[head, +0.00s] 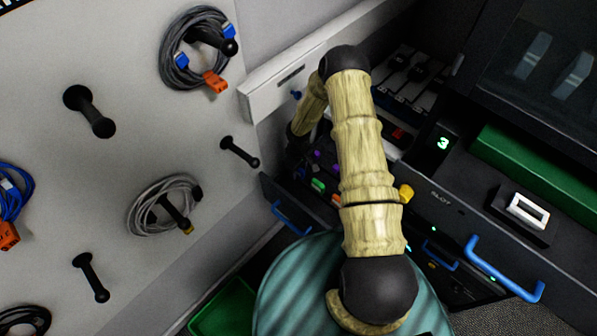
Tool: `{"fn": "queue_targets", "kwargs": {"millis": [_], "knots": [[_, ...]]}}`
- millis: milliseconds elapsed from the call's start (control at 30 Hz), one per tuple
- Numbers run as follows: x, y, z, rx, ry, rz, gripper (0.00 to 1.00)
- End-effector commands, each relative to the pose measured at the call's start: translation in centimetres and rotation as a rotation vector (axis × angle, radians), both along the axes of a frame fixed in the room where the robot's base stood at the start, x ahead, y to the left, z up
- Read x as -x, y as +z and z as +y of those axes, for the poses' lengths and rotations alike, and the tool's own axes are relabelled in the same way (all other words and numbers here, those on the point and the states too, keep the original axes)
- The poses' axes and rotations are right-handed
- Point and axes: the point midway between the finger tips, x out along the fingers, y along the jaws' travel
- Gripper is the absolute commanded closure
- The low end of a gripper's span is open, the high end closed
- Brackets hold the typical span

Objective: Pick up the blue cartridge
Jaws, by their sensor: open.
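My arm reaches up over an open drawer (268,190) and bends down at its far end. My gripper (297,146) is a dark shape at the left end of the arm, above the back of the drawer. It is open, and its fingertips are hard to make out. Small coloured pieces lie in the drawer: a purple one (317,155), a green one (318,185) and an orange one (336,199). A yellow piece (405,193) shows right of the arm. I cannot make out a blue cartridge; my arm hides part of the drawer.
A pegboard wall (130,130) at left carries black pegs and coiled cables, one grey coil (165,205) near the drawer. A blue handle (505,282) juts from the right cabinet. A green bin (225,308) stands below. A white ledge (275,85) lies behind the gripper.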

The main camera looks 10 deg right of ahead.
Motion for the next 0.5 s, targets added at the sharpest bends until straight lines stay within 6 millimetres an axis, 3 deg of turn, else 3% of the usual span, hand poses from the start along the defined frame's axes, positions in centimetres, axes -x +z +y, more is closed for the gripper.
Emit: {"fn": "queue_targets", "kwargs": {"millis": [167, 400, 500], "knots": [[0.0, 0.02, -0.01, 0.0, 0.0, 0.0, 0.58], [0.0, 0.02, -0.01, 0.0, 0.0, 0.0, 1.0], [-0.01, 0.03, -0.01, 0.0, 0.0, 0.0, 1.0]]}}
